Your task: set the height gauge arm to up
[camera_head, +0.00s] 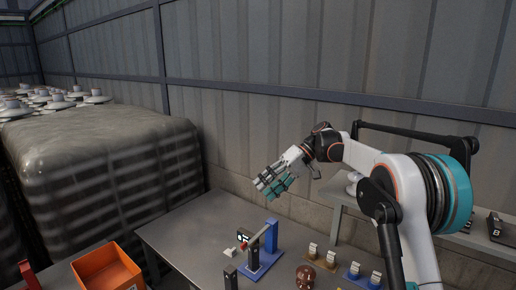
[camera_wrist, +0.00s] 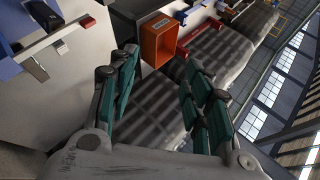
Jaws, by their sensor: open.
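The height gauge (camera_head: 266,257) stands on the grey table, with a blue base and uprights. A grey arm (camera_head: 258,236) slants between the blue upright and a dark post with a small display; a red spot shows near its lower left end. In the wrist view, part of a blue and grey device, probably the gauge, shows at the upper left (camera_wrist: 32,62). My gripper (camera_head: 269,187) is open and empty, in the air above and behind the gauge, apart from it. In the wrist view its teal fingers (camera_wrist: 160,80) are spread with nothing between them.
An orange bin (camera_head: 106,270) stands at the lower left and also shows in the wrist view (camera_wrist: 158,42). A brown insulator (camera_head: 306,277) and small blue and tan stands are right of the gauge. A shelf (camera_head: 345,192) is behind my arm. A wrapped stack (camera_head: 100,165) stands left.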

